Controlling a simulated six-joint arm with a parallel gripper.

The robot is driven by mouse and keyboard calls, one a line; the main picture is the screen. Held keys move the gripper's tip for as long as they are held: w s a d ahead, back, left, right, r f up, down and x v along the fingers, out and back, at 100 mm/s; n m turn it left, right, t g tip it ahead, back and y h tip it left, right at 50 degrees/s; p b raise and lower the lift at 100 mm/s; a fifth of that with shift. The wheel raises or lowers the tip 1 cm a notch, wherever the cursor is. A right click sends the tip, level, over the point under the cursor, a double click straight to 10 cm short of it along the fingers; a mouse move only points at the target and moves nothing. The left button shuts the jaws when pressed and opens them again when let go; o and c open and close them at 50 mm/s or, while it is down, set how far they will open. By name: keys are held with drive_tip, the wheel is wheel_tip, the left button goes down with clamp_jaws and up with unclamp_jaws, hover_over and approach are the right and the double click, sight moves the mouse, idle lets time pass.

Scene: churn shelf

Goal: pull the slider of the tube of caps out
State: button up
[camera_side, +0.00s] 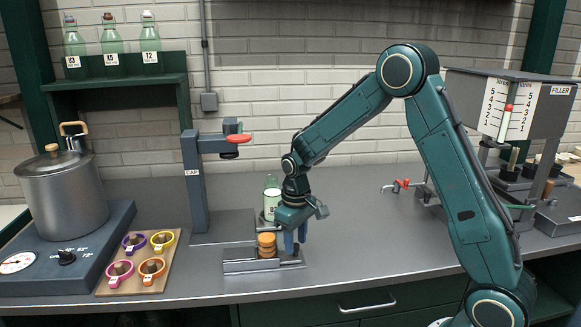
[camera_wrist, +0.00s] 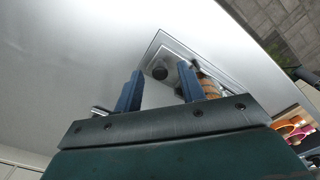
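The tube of caps (camera_side: 266,246), a short stack of orange-brown caps, stands on a low grey metal base (camera_side: 240,266) near the front of the counter. It also shows in the wrist view (camera_wrist: 209,88), beside the right finger. A dark round knob (camera_wrist: 160,73), apparently on the slider, lies between my finger lines in the wrist view. I cannot tell whether the fingers touch it. My gripper (camera_side: 296,243) points down just right of the caps, its blue fingers apart and nothing visibly held. In the side view the fingers hide the knob.
A green bottle (camera_side: 271,197) stands behind my gripper. The capper post (camera_side: 194,185) rises at the left. A board with coloured rings (camera_side: 146,272), a pot (camera_side: 62,195) and the filler (camera_side: 515,105) stand farther off. The counter right of my gripper is clear.

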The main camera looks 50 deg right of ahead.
drive_tip(key=shift+f, duration=0.35)
clamp_jaws()
drive_tip(key=shift+s+d, duration=2.7)
unclamp_jaws()
drive_tip(key=shift+r, duration=0.1)
